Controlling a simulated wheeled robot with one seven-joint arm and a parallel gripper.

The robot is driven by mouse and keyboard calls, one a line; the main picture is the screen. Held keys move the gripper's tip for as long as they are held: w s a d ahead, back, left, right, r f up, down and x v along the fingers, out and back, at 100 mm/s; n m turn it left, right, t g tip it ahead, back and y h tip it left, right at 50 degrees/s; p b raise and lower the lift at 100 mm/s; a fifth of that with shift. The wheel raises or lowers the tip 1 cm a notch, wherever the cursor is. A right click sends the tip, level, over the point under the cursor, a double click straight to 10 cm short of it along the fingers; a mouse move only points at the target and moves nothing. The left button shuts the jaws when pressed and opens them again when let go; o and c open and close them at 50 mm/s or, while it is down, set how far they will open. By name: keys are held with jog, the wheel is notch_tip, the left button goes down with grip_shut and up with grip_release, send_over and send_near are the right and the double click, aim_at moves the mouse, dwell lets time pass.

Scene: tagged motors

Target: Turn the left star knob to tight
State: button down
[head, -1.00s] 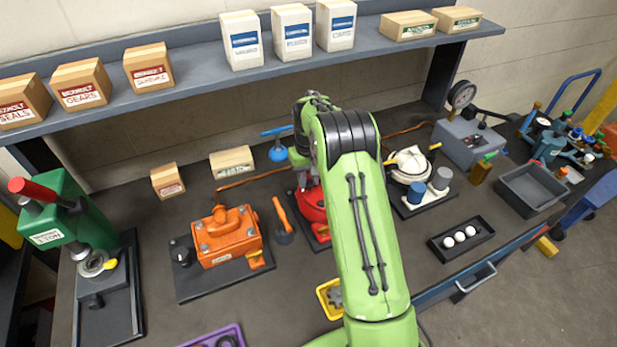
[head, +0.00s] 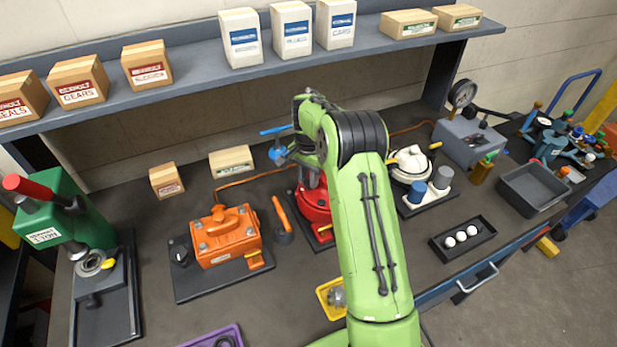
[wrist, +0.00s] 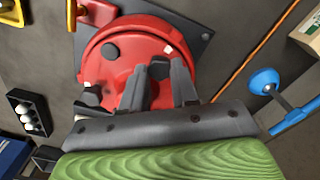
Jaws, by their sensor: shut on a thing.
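The red round motor (head: 316,207) stands on a dark plate in the middle of the bench, partly behind my arm. In the wrist view its red housing (wrist: 135,35) carries a dark knob (wrist: 110,51) and another dark knob (wrist: 90,97) near the rim. My gripper (wrist: 160,70) is down at the housing, with its two grey fingers on either side of a dark star knob (wrist: 159,66). It is shut on this knob, which the fingers mostly hide. I cannot make out the knob's marks or its turn angle. In the head view my arm hides the fingertips.
An orange motor (head: 226,240) stands to the left, with an orange-handled tool (head: 281,218) between. A blue tool (head: 277,153) stands behind. A yellow tray (head: 324,296) lies in front, partly behind my arm. A white-topped motor (head: 410,160) is to the right.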

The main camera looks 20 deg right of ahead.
aim_at(308, 182)
jog(key=m, duration=0.2)
jog(key=m+b, duration=0.1)
jog(key=m, duration=0.3)
jog(key=shift+w+r, duration=0.15)
jog(key=shift+r, duration=0.1)
jog(key=shift+m, duration=0.3)
jog(key=c, duration=1.2)
grip_release()
jog(key=shift+o, duration=0.4)
jog(key=shift+f, duration=0.1)
notch_tip(308, 182, up, 16)
jog(key=p, duration=0.2)
jog(key=shift+s+p, duration=0.2)
jog(key=shift+p, duration=0.15)
jog(key=shift+f, duration=0.1)
